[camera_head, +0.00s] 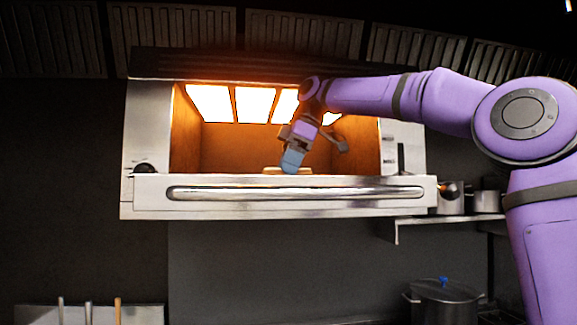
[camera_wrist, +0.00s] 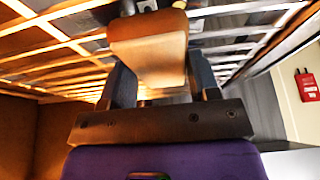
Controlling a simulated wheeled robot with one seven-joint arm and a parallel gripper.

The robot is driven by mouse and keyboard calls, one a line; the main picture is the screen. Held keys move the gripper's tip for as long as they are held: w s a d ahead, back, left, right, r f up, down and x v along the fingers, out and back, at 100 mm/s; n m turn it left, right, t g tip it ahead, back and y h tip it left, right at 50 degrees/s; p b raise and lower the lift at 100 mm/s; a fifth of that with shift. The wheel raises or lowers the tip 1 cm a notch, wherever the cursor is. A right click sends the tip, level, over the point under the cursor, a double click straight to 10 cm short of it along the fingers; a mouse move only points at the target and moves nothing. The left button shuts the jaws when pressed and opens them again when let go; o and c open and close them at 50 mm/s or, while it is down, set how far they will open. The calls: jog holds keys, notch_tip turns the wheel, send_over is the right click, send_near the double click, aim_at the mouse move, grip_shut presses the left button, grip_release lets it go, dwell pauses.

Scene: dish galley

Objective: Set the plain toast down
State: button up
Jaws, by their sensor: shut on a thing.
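The plain toast is a tan slab (camera_wrist: 150,45) between my two fingers (camera_wrist: 160,78) in the wrist view, and my gripper is shut on it. In the head view my gripper (camera_head: 293,158) reaches down inside the lit salamander grill (camera_head: 150,195), just behind its front bar. A pale tan edge of toast (camera_head: 272,170) shows beside the fingertips, low in the opening. The wrist view shows a wire rack (camera_wrist: 60,45) beyond the toast. I cannot tell whether the toast touches the rack.
Glowing heater panels (camera_head: 255,104) are at the back of the grill, above my gripper. A long front handle (camera_head: 295,193) runs below the opening. Pots (camera_head: 487,201) stand on a shelf at right, and a larger lidded pot (camera_head: 443,300) is lower.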

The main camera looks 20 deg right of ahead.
jog(key=o, duration=0.9)
jog(key=shift+f, duration=0.1)
jog(key=shift+v, duration=3.85)
